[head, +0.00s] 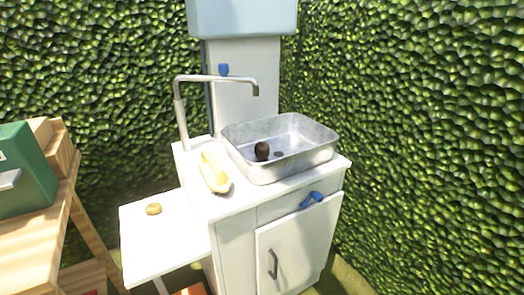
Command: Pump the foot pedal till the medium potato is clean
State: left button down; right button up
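A dark brown, dirty-looking potato (262,151) lies in the metal sink basin (318,157), near the drain. A light tan potato (153,209) lies on the white side shelf left of the sink cabinet. I cannot tell from size alone which is the medium one. A grey faucet (216,78) arches toward the basin; no water shows from its spout. An orange-brown piece (190,290) is cut off at the bottom edge; I cannot tell whether it is the foot pedal. Neither of my grippers is in view.
A yellow and white item (214,173) lies on the countertop left of the basin. A blue fitting (311,200) is on the cabinet (292,250) front. A wooden table (30,245) with a green box (22,168) stands at left. Leafy hedges close off the back and right.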

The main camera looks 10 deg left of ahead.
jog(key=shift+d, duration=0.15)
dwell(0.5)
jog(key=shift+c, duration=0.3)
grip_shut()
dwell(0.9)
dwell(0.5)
